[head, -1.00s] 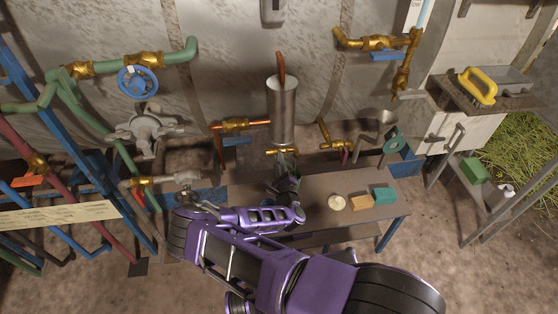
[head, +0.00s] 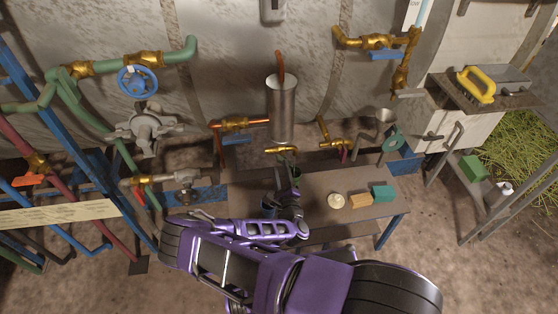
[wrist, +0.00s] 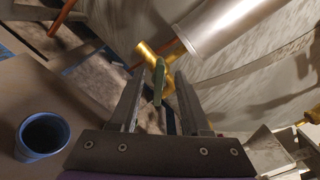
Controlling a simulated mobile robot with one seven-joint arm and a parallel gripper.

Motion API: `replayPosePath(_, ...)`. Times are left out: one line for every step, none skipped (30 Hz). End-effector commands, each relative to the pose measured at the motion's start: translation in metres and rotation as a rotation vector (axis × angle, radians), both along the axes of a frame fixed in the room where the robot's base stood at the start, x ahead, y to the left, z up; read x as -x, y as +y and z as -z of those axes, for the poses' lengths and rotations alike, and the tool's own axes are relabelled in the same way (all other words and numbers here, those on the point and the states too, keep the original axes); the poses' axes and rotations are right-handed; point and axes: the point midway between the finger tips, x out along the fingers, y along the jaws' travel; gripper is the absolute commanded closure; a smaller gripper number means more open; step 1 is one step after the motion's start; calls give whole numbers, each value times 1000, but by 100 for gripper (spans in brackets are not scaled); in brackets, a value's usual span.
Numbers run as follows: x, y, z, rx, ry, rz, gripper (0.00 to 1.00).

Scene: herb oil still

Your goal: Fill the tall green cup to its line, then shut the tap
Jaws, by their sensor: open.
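The brass tap (head: 281,150) sits under the upright steel cylinder (head: 282,108). In the wrist view the brass fitting (wrist: 150,52) is just beyond my fingertips, with the cylinder (wrist: 220,22) above it. My gripper (wrist: 160,75) is open. A slim green piece (wrist: 158,84) shows between its fingers; I cannot tell whether it is a handle or part of a cup, or whether a finger touches it. In the head view my gripper (head: 290,192) is below the tap, close to a small green patch (head: 296,171). I cannot clearly make out the tall green cup or its fill line.
A blue cup (wrist: 42,135) stands on the bench beside my gripper. The bench (head: 325,180) also holds a round pale piece (head: 336,201), a tan block (head: 361,201), a teal block (head: 383,193) and a funnel (head: 387,118). Pipes and valves (head: 137,80) crowd the left.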

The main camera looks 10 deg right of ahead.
Motion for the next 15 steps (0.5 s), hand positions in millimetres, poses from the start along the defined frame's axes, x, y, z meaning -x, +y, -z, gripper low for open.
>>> replayPosePath(14,0,-1,3,3,0,53)
replayPosePath(21,0,-1,3,3,0,53)
replayPosePath(31,0,-1,3,3,0,53)
replayPosePath(39,0,-1,4,3,0,53)
replayPosePath(46,0,-1,3,4,-1,53)
replayPosePath(56,0,-1,2,3,0,53)
replayPosePath(63,0,-1,2,4,1,53)
replayPosePath(70,0,-1,3,3,-1,53)
replayPosePath(78,0,0,3,3,1,53)
replayPosePath(84,0,0,3,2,1,53)
replayPosePath(90,0,0,3,3,0,53)
replayPosePath(97,0,-1,4,2,1,53)
replayPosePath(101,0,0,2,2,1,53)
replayPosePath(105,0,0,1,1,0,53)
replayPosePath(110,-1,0,2,2,1,53)
